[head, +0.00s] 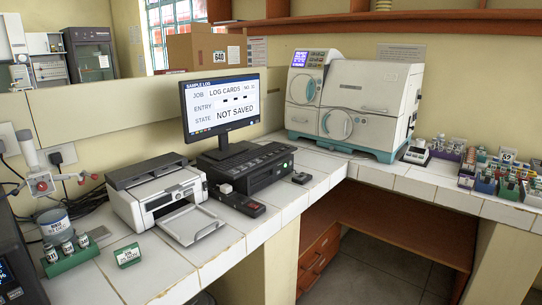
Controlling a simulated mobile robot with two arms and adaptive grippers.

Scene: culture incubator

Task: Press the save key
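The monitor (222,108) shows "SAMPLE LOG", "JOB LOG CARDS NO. 31", an entry line of dashes, and "STATE NOT SAVED". Below it on the white tiled counter is a wide black unit (248,170) with a small green light or key (285,165) on its front right. In front of that lies a small black box (236,203) with a red key (252,206) and a pale block (226,188) at its left end. A small dark item (301,178) lies to the right. I cannot read which key is marked save. Neither gripper is in view.
A white printer (157,192) with its tray out stands left of the monitor. A large white machine (355,105) stands in the corner. Tube racks (500,175) are at right.

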